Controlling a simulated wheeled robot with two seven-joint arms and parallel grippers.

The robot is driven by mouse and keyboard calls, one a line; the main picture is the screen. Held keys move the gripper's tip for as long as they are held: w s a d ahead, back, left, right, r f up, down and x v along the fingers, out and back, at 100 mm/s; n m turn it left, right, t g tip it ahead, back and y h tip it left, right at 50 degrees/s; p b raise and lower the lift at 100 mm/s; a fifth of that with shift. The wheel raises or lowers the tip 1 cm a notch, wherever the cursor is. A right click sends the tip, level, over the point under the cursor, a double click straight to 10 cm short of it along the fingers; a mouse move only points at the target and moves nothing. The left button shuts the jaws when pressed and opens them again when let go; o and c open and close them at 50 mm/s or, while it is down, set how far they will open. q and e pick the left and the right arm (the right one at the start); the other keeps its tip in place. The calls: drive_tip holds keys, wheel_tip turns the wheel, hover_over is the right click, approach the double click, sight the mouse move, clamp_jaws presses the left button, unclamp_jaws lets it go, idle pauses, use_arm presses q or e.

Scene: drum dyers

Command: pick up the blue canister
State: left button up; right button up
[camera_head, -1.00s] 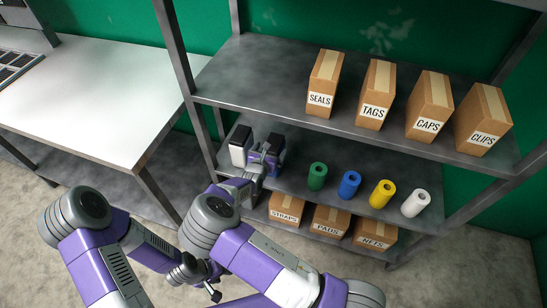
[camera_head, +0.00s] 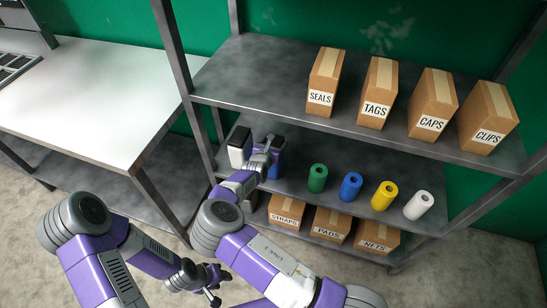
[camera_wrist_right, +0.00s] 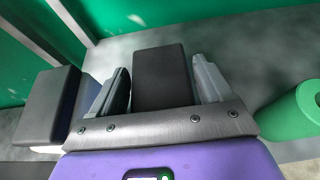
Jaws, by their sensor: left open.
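The blue canister (camera_head: 276,163), with a black lid, stands at the left end of the middle shelf, partly hidden by my right gripper (camera_head: 268,149). In the right wrist view its black lid (camera_wrist_right: 162,80) lies between the two fingers of my right gripper (camera_wrist_right: 162,85). The fingers stand on either side, very close to it, with a thin gap seeming to show on the left. My left gripper (camera_head: 208,284) is open and empty, low in front of the shelf.
A white canister with a black lid (camera_head: 239,148) stands close on the left. Green (camera_head: 317,179), blue (camera_head: 350,187), yellow (camera_head: 384,195) and white (camera_head: 419,204) rolls stand to the right. Labelled boxes sit on the upper and lower shelves. A shelf post (camera_head: 185,100) rises at left.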

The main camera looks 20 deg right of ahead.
clamp_jaws()
drive_tip(key=shift+r, duration=0.1)
